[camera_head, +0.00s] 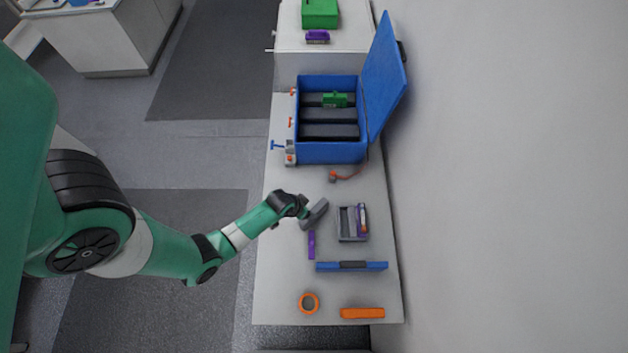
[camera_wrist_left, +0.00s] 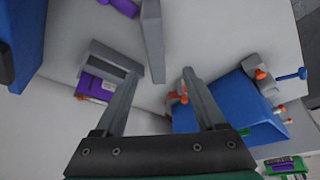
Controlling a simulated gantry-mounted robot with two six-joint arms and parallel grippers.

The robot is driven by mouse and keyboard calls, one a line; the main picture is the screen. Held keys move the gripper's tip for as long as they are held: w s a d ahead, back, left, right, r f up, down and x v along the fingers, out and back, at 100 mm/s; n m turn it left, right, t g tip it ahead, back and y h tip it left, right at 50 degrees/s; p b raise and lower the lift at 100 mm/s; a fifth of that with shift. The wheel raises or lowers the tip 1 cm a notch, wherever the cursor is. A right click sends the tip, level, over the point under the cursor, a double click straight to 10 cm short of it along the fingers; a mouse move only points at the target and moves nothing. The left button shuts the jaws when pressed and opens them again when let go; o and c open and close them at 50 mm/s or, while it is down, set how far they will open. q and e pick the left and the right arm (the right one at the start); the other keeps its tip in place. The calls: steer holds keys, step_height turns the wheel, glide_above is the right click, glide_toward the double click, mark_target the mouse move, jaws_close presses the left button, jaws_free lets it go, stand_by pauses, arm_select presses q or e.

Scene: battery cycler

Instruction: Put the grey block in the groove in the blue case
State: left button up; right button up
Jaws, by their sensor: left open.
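The grey block (camera_head: 318,214) is a plain bar at the middle of the white bench, slanted in the head view. In the left wrist view the grey block (camera_wrist_left: 152,35) runs up from between the fingertips. My left gripper (camera_head: 305,211) is open; in its wrist view the fingertips (camera_wrist_left: 163,75) stand either side of the block's near end. Whether they touch it cannot be told. The blue case (camera_head: 330,154) stands open farther along the bench, its lid (camera_head: 385,78) raised on the right. Dark grooves (camera_head: 330,131) lie inside, with a green block (camera_head: 335,100) in the upper one. My right gripper is not in view.
A grey tray (camera_head: 340,225) holding a purple block (camera_head: 361,220) is right of the gripper. A purple strip (camera_head: 311,245), blue bar (camera_head: 375,267), orange ring (camera_head: 309,303) and orange bar (camera_head: 362,313) lie nearer. A wall bounds the right.

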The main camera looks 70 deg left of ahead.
mark_target(313, 211)
arm_select(q)
steer(key=b+x, duration=0.2)
steer(key=x, duration=0.1)
steer(key=shift+f, duration=0.3)
steer(key=shift+w, duration=0.15)
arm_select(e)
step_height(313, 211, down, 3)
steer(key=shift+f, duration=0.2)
arm_select(q)
steer(key=b+x, duration=0.4)
steer(key=shift+w+d+f, duration=0.2)
steer(key=shift+f, duration=0.15)
steer(key=shift+w+f+b, duration=0.15)
steer(key=shift+f+b, duration=0.05)
steer(key=shift+b, duration=0.1)
steer(key=shift+a+r, duration=0.1)
steer(key=shift+r, duration=0.05)
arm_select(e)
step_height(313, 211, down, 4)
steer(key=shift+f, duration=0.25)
arm_select(q)
steer(key=shift+f, duration=0.25)
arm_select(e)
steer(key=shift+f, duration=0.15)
arm_select(q)
jaws_close()
